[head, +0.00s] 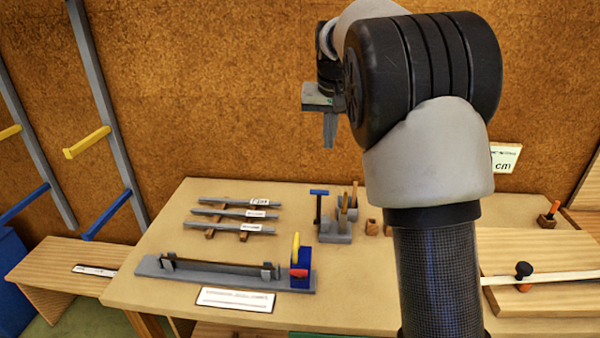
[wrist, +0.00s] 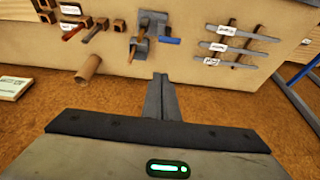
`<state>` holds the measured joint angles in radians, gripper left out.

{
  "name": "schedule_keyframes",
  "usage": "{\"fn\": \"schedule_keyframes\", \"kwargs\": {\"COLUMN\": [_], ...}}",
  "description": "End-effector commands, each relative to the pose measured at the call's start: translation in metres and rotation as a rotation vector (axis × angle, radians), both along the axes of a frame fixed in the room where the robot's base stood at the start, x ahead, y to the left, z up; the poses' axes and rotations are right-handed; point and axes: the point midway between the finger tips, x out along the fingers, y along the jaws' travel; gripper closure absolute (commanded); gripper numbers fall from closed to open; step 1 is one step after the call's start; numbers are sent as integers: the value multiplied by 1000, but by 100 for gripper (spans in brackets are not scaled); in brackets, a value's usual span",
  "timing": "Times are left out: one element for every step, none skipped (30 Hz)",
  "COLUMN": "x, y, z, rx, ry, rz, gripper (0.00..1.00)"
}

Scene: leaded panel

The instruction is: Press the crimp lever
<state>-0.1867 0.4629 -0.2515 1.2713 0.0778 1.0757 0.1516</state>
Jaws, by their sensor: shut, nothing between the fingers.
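A long grey fixture (head: 210,275) lies on the table near its front left. At its right end stands a blue block (head: 302,280) with an upright yellow lever (head: 296,245) and a red piece (head: 299,273) on its front. No label names the crimp lever, so I cannot tell for sure which part it is. My gripper (head: 329,143) is shut and empty, pointing down high above the back of the table, well apart from the fixture. In the wrist view my gripper (wrist: 160,80) shows shut fingers; the fixture and yellow lever are not visible there.
Several grey bars (head: 232,228) with white labels lie on wooden supports behind the fixture. A tool holder (head: 335,238) with a blue-handled tool (head: 318,192) stands to their right. A white label card (head: 236,299) lies at the front. My arm hides part of the table's right side.

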Motion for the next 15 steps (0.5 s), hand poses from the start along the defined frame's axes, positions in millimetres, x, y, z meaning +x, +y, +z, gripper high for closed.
{"fn": "schedule_keyframes", "kwargs": {"x": [8,12,15,17,19,20,21,21,21,21,21,21,20,20,20], "y": [2,2,3,3,4,4,4,4,4,4,4,4,4,4,4], "z": [-8,-11,-13,-15,-16,-17,-17,-17,-17,-17,-17,-17,-17,-17,-17], "rx": [-7,-9,-12,-14,-15,-16,-17,-17,-17,-17,-16,-16,-16,-16,-16], "ry": [3,5,4,6,5,5,5,5,5,5,5,5,5,5,5], "rz": [0,-1,-2,-3,-4,-4,-4,-4,-4,-4,-4,-3,-3,-3,-3], "gripper": [100,100,100,100,100,100,100,100,100,100,100,100,100,100,100]}}
